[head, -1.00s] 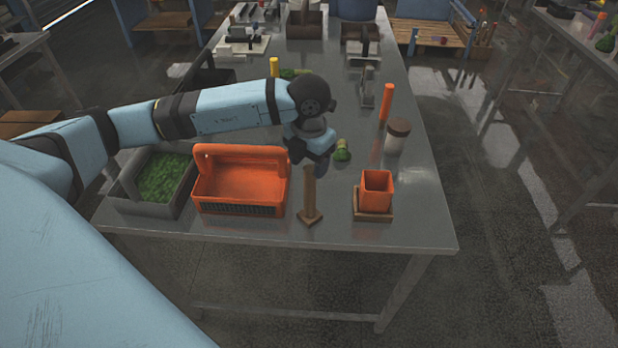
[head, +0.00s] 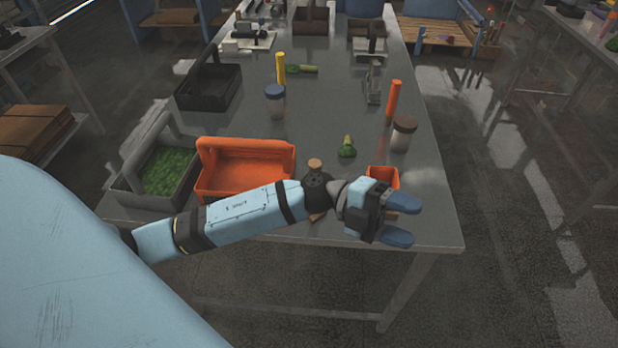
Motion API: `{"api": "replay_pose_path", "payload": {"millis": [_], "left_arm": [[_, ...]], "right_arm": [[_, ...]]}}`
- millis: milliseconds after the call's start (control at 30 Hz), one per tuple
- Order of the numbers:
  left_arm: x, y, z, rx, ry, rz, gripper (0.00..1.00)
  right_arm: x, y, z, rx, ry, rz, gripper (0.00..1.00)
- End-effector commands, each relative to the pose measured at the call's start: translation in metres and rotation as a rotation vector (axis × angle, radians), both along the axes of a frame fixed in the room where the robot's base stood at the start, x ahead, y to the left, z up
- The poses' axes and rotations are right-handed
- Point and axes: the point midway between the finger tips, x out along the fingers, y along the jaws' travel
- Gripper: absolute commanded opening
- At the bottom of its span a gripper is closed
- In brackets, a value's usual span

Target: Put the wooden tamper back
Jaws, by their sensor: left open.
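The wooden tamper (head: 315,165) stands upright near the table's front edge, right of the orange carrier. My left arm crosses in front of it and hides its middle; a bit of wood shows below the arm. My left gripper (head: 408,224) is open and empty. Its two blue fingers point right, near the table's front right edge, in front of the small orange container (head: 383,176), whose lower part it hides. I cannot tell whether they touch. My right gripper is not in view.
The orange carrier (head: 222,180) and a grey carrier of green material (head: 140,188) stand at the front left. A brown-lidded jar (head: 403,134), an orange stick (head: 394,100), a green-ended item (head: 347,146) and a blue-lidded jar (head: 276,103) stand farther back. The table's centre is mostly clear.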

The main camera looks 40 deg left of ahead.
Motion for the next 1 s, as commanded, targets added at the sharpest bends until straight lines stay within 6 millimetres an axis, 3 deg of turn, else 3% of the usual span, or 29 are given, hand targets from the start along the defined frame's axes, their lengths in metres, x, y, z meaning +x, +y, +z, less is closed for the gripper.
{"api": "replay_pose_path", "payload": {"millis": [33,167,267,400,533,700,1000], "left_arm": [[0.004,0.002,-0.008,-0.125,0.117,0.122,0.57],[0.02,0.03,-0.051,-0.344,0.438,0.476,0.57],[0.014,0.06,-0.113,-0.419,0.732,0.749,0.57],[-0.03,0.093,-0.208,-0.408,1.136,1.045,0.57],[-0.079,0.105,-0.264,-0.355,1.399,1.181,0.57],[-0.108,0.108,-0.29,-0.315,1.535,1.234,0.57],[-0.109,0.108,-0.287,-0.314,1.539,1.235,0.57]], "right_arm": [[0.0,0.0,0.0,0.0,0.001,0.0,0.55],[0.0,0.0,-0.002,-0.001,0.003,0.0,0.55],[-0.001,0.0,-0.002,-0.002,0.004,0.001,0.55],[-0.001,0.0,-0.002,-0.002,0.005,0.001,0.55],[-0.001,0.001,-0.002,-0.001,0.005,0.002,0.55],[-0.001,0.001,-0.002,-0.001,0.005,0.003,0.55],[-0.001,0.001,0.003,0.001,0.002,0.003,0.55]]}}
